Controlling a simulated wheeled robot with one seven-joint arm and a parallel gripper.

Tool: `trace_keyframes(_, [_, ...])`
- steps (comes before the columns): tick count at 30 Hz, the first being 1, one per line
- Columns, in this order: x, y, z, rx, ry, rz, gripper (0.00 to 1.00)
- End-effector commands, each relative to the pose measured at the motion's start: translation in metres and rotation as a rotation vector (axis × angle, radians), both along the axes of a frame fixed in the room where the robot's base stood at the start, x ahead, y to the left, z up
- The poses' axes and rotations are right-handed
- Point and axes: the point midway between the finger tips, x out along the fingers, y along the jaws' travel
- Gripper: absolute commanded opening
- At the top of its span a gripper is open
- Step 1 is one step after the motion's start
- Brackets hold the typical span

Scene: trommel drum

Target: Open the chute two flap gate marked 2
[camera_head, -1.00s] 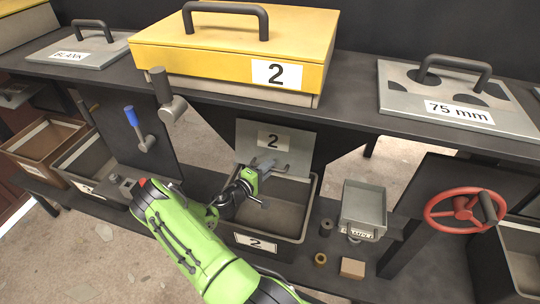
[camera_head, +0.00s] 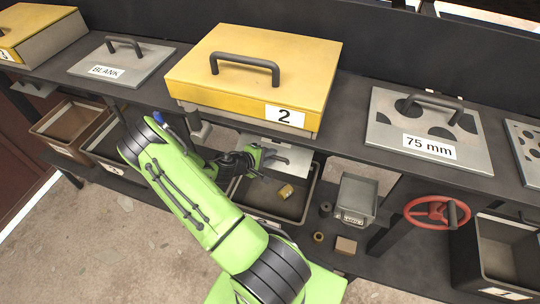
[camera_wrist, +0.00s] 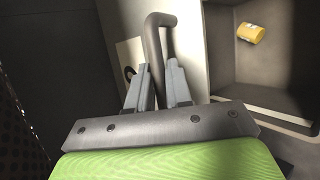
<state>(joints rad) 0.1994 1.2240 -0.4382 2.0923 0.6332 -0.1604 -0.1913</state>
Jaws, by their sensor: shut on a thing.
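The grey flap gate (camera_head: 288,160) of chute two is under the yellow number 2 box, raised and tilted outward over the bin. My gripper (camera_head: 254,158) is at its handle. In the wrist view my gripper (camera_wrist: 160,88) has its two fingers on either side of the dark bar handle (camera_wrist: 158,38) and is shut on it. The flap's pale face is partly hidden behind the fingers. The open bin (camera_head: 308,192) stands below the flap. A small yellow piece (camera_head: 286,191) lies in it; it also shows in the wrist view (camera_wrist: 251,32).
The yellow lidded box marked 2 (camera_head: 250,75) sits on the dark shelf above. A grey plate marked 75 mm (camera_head: 395,140) and a BLANK plate (camera_head: 122,65) flank it. A red handwheel (camera_head: 436,212) and a small grey tray (camera_head: 357,196) are to the right.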

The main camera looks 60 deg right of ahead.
Motion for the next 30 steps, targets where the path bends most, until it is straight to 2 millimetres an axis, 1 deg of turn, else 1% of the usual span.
trace_keyframes(1, [0.001,-0.001,0.007,-0.005,-0.002,0.002,0.00])
trace_keyframes(3, [0.001,-0.001,0.012,-0.006,-0.003,0.001,0.00])
trace_keyframes(9, [0.001,-0.001,0.021,-0.010,-0.003,0.002,0.00])
trace_keyframes(25, [0.001,-0.002,0.024,-0.013,-0.003,0.002,0.00])
trace_keyframes(26, [0.001,-0.002,0.024,-0.013,-0.003,0.002,0.22])
trace_keyframes(27, [0.001,-0.002,0.024,-0.012,-0.003,0.001,0.28])
trace_keyframes(29, [0.001,-0.002,0.024,-0.011,-0.003,0.001,0.37])
trace_keyframes(30, [0.001,-0.002,0.024,-0.010,-0.002,0.001,0.40])
